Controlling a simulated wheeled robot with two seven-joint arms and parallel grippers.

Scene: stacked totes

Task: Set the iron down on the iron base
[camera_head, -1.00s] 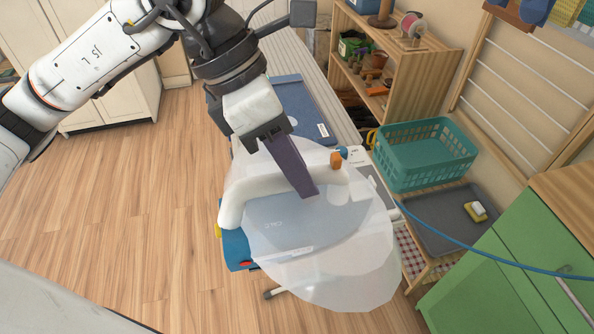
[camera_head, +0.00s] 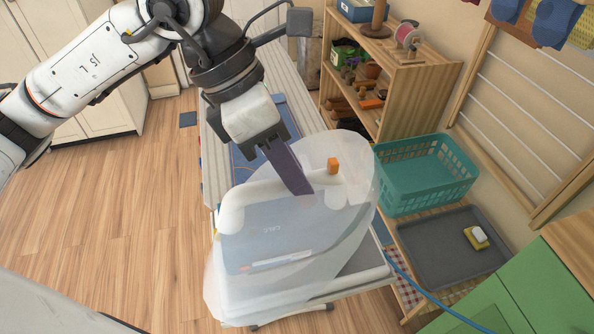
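My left gripper (camera_head: 292,180) comes in from the top left, its dark fingers closed on the white handle of the iron (camera_head: 265,245). The iron is large, with a translucent pale shell, a blue-grey body and an orange button. It is tilted, with one end towards the lower left and the other towards the upper right. A pale grey support (camera_head: 365,272), probably the iron base, shows partly behind and below it at the board's near end. The iron hides most of it, and I cannot tell whether they touch. My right gripper is not in view.
The striped ironing board (camera_head: 213,165) runs away under my arm. A teal basket (camera_head: 425,172) stands right of the iron, above a grey tray (camera_head: 440,250) with a yellow-and-white item. A blue cord (camera_head: 412,280) crosses at lower right. A wooden shelf (camera_head: 420,85) stands behind.

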